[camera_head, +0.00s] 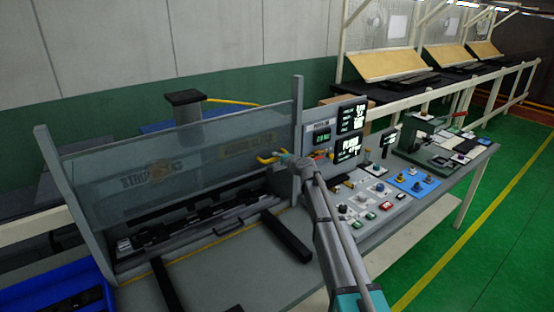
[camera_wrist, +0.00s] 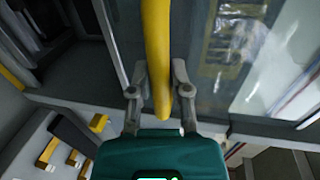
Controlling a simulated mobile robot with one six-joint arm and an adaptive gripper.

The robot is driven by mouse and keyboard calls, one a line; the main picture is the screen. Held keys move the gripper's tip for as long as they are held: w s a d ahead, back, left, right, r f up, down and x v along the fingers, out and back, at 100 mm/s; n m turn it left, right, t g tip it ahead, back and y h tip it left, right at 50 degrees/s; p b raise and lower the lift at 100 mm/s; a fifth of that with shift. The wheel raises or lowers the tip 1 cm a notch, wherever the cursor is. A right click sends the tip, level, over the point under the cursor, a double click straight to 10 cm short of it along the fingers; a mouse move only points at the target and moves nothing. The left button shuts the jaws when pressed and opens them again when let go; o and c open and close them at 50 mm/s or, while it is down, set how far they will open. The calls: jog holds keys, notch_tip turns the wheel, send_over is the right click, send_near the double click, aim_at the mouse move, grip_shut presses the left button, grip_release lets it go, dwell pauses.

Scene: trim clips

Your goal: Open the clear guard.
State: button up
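The clear guard (camera_head: 210,145) is a see-through panel with faded yellow lettering, standing between two grey side posts above a fixture with a row of black parts (camera_head: 190,222). Its glassy face also shows at the upper right of the wrist view (camera_wrist: 225,60). A yellow bar handle (camera_wrist: 156,50) runs down between my fingers in the wrist view; it shows small at the guard's right end in the head view (camera_head: 268,158). My gripper (camera_wrist: 160,85) has both fingers close against the bar's sides and looks shut on it. Finger contact in the head view is too small to tell.
Right of the guard stand a dark display panel (camera_head: 350,130) and a console with several buttons (camera_head: 375,200). Black bars (camera_head: 285,237) lie on the bench in front. A blue bin (camera_head: 60,295) is at the lower left. Green floor (camera_head: 480,235) is clear at the right.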

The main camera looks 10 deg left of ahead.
jog(key=o, duration=0.3)
jog(key=shift+f, duration=0.2)
notch_tip(320, 180, down, 18)
jog(key=b, duration=1.9)
jog(key=p+v, duration=0.4)
jog(key=v, duration=1)
jog(key=s+f, duration=0.1)
jog(key=s, duration=0.3)
jog(key=s+f+n+g, duration=0.1)
jog(key=s, duration=0.3)
jog(key=s+f+n+b, duration=0.1)
jog(key=s, duration=0.4)
jog(key=shift+d+h, duration=0.1)
jog(key=shift+h, duration=0.2)
jog(key=shift+w, duration=0.1)
